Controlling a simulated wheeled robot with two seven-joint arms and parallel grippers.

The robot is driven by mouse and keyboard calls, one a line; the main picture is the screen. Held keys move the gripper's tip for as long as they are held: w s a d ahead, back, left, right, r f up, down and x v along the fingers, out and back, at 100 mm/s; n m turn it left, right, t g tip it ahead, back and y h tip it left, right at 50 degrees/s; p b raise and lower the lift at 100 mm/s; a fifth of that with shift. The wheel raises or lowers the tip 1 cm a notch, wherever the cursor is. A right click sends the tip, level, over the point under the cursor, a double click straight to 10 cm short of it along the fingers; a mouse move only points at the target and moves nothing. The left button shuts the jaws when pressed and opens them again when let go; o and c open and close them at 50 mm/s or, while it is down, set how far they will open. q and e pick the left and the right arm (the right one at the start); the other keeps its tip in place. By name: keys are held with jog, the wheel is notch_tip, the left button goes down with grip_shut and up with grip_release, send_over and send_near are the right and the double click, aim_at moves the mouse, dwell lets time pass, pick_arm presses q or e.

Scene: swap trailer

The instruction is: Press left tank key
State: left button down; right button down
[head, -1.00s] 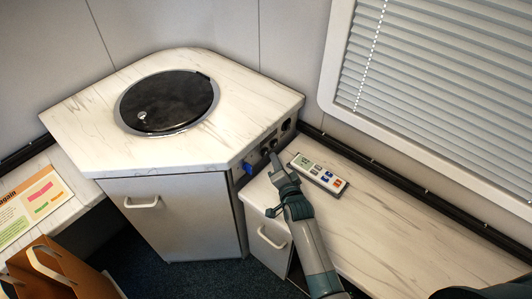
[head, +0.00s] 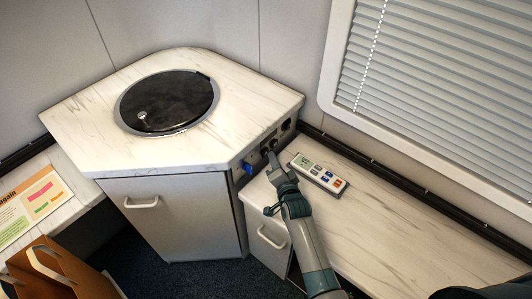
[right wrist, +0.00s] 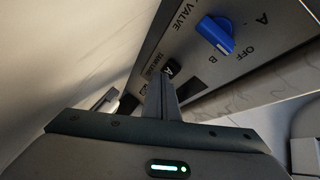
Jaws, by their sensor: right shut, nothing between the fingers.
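The control panel (head: 262,152) is on the side face of the raised counter in the head view. It carries a blue valve knob (right wrist: 214,35), marked A, OFF and B, in the right wrist view. A small dark key (right wrist: 171,68) with a light letter sits beside a label I cannot fully read. My right gripper (head: 271,155) is shut and empty, with its tip at the panel. In the right wrist view its fingers (right wrist: 160,88) reach the key area and partly hide it. I cannot tell whether they touch a key. My left gripper is not in view.
A grey remote-like device (head: 318,172) lies on the lower marbled counter (head: 400,230), right of my right gripper. A round black lid (head: 170,100) is set in the raised counter (head: 240,100). A brown paper bag (head: 75,272) stands at the lower left.

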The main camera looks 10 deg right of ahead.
jog(key=shift+w+a, duration=0.25)
jog(key=shift+w, duration=0.1)
dwell(0.7)
jog(key=shift+s, duration=0.15)
dwell(0.3)
jog(key=shift+s+d+p, duration=0.45)
jog(key=shift+s+d, duration=0.05)
jog(key=shift+s, duration=0.05)
jog(key=shift+s+d+r+p, duration=0.1)
jog(key=shift+s+d+p, duration=0.5)
jog(key=shift+s, duration=0.25)
jog(key=shift+s+d+p, duration=0.5)
jog(key=shift+s+d, duration=0.45)
jog(key=shift+s, duration=0.15)
